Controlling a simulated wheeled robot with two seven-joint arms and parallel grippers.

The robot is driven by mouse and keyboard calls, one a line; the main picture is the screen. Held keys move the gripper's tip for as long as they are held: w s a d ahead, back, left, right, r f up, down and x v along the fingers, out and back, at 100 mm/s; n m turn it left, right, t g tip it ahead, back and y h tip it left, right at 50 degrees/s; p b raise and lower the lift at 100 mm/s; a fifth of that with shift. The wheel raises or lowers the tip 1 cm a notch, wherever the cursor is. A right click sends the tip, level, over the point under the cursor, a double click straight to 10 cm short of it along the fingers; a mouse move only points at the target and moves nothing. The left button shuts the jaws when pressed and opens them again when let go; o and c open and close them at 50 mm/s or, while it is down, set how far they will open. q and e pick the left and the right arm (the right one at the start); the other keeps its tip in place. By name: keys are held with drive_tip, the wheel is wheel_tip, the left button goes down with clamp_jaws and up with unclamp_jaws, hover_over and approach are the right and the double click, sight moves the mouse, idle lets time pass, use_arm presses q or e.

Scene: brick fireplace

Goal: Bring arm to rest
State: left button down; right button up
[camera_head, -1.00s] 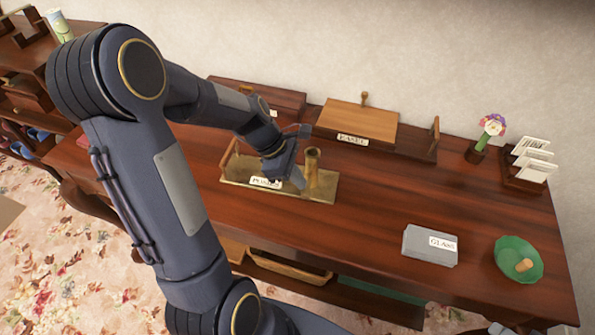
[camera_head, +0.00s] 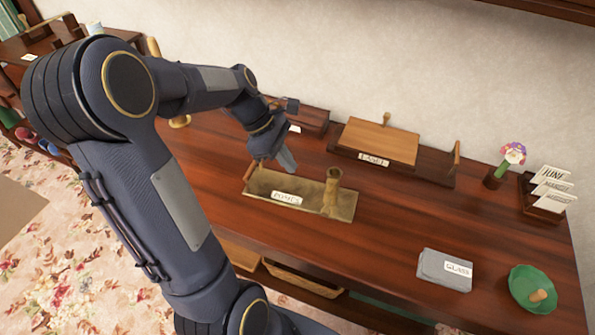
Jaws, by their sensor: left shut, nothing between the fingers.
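My left arm comes in from the left and reaches over the wooden table (camera_head: 390,235). My left gripper (camera_head: 288,160) is shut and empty. It points down above the back edge of a brass tray (camera_head: 312,205) with a white label. My right gripper is not in view.
A labelled wooden board (camera_head: 378,142) stands behind the tray. A grey labelled box (camera_head: 444,270) and a green dish (camera_head: 533,290) with a small wooden piece are at the right. A flower vase (camera_head: 496,176) and card holder (camera_head: 545,203) stand at the back right. The table's middle is clear.

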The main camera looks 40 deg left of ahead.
use_arm(q)
drive_tip(key=shift+a+r, duration=0.1)
drive_tip(key=shift+r, duration=0.25)
drive_tip(key=s+d+r+m+t, duration=0.1)
drive_tip(key=s+d+m+t, duration=0.1)
drive_tip(key=s+d+m, duration=0.4)
drive_tip(key=s+d+r+m+t+y, duration=0.1)
drive_tip(key=s+d+m, duration=0.5)
drive_tip(key=m, duration=0.8)
drive_tip(key=s+r, duration=0.1)
drive_tip(key=s, duration=0.2)
drive_tip(key=shift+r+t+y, duration=0.25)
drive_tip(key=shift+t+y, duration=0.05)
drive_tip(key=shift+t, duration=0.1)
